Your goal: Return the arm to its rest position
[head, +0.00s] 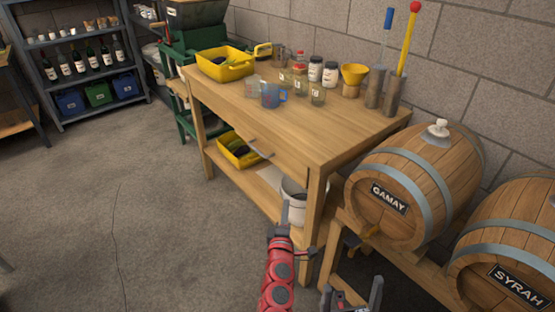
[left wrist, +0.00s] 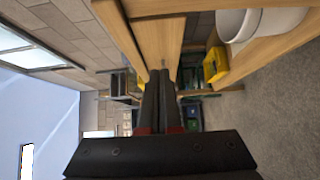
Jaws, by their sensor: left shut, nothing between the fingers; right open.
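My left arm, red with dark joints, rises from the bottom of the head view. Its left gripper (head: 285,208) is shut and empty, its fingers pointing up in the picture in front of the workbench (head: 328,135). In the left wrist view the left gripper (left wrist: 160,85) shows its two dark fingers pressed together with nothing between them. My right gripper (head: 352,296) is open at the bottom edge of the head view, below the Gamay barrel; nothing shows between its fingers.
A white bucket (head: 297,196) stands on the bench's lower shelf behind the left gripper, with a yellow bin (head: 231,152) further along. The Gamay barrel (head: 412,190) and Syrah barrel (head: 510,248) rest on a wooden rack at right.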

